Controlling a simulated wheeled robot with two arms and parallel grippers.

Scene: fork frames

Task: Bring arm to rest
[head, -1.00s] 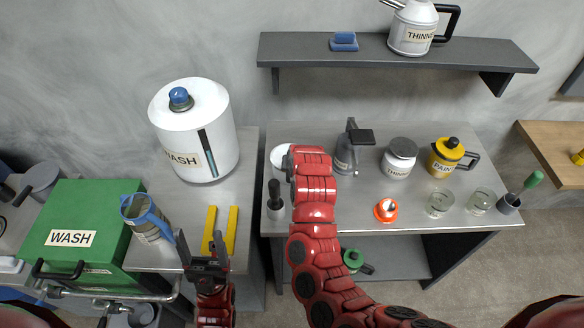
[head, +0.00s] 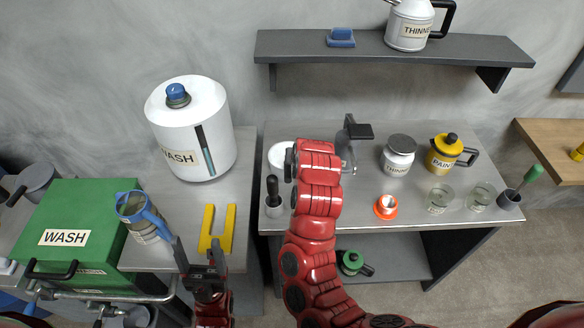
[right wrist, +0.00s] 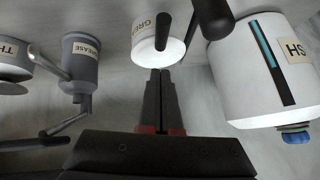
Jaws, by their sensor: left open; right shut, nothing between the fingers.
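My left gripper (head: 199,250) is open and empty in the head view, low in front of the left bench and just below the yellow fork-shaped piece (head: 206,243). My right arm (head: 314,215) rises over the front of the middle bench in the head view. Its gripper is hidden there behind the arm. In the right wrist view my right gripper (right wrist: 163,75) is shut with nothing in it. Its tips point toward a white container labelled GREASE (right wrist: 150,50).
The white WASH tank (head: 215,110) stands beside a blue-handled jug (head: 133,205) and green WASH box (head: 75,205). Behind the right arm is a grey dispenser (head: 358,130). The thinner jar (head: 398,158), yellow PAINT can (head: 440,160) and glass jars (head: 438,200) stand right. A shelf (head: 390,50) hangs above.

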